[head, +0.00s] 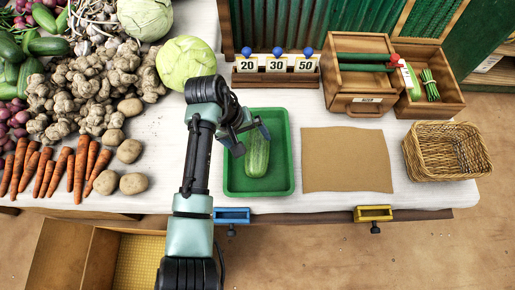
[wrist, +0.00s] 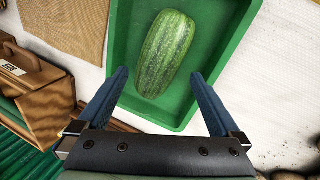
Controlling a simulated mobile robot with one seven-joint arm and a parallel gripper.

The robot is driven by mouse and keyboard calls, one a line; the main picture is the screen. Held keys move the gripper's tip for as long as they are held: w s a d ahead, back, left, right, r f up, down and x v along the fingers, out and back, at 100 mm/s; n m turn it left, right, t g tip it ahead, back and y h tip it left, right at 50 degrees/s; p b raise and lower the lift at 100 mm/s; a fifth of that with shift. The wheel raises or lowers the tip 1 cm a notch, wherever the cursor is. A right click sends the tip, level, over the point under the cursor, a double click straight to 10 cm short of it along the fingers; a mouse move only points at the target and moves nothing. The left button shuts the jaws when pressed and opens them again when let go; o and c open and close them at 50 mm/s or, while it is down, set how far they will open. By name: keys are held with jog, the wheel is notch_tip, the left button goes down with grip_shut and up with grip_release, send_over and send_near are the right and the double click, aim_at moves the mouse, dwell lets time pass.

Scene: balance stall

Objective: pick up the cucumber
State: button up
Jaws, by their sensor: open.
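The cucumber (head: 257,154) is pale green with light streaks and lies lengthwise in the green tray (head: 284,178). In the wrist view the cucumber (wrist: 166,53) lies slightly tilted on the tray floor (wrist: 128,75), ahead of the fingers. My gripper (head: 250,140) is over the tray near the cucumber's far end in the head view. In the wrist view my gripper (wrist: 163,102) has its two blue fingers wide apart, with nothing between the tips. The cucumber's far end is partly covered by my gripper in the head view.
A brown paper sheet (head: 347,160) and a wicker basket (head: 446,150) lie right of the tray. A price rack (head: 277,78) and wooden boxes (head: 360,93) stand behind. Cabbages (head: 184,62), potatoes (head: 133,183) and carrots (head: 82,168) fill the left. Clamps (head: 373,213) sit on the front edge.

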aim_at(255, 147)
jog(key=x, duration=0.5)
jog(key=shift+d+f, duration=0.15)
jog(key=shift+f, duration=0.2)
jog(key=shift+w, duration=0.1)
jog(key=c, duration=1.4)
jog(key=shift+r, duration=0.1)
jog(key=shift+c, duration=0.4)
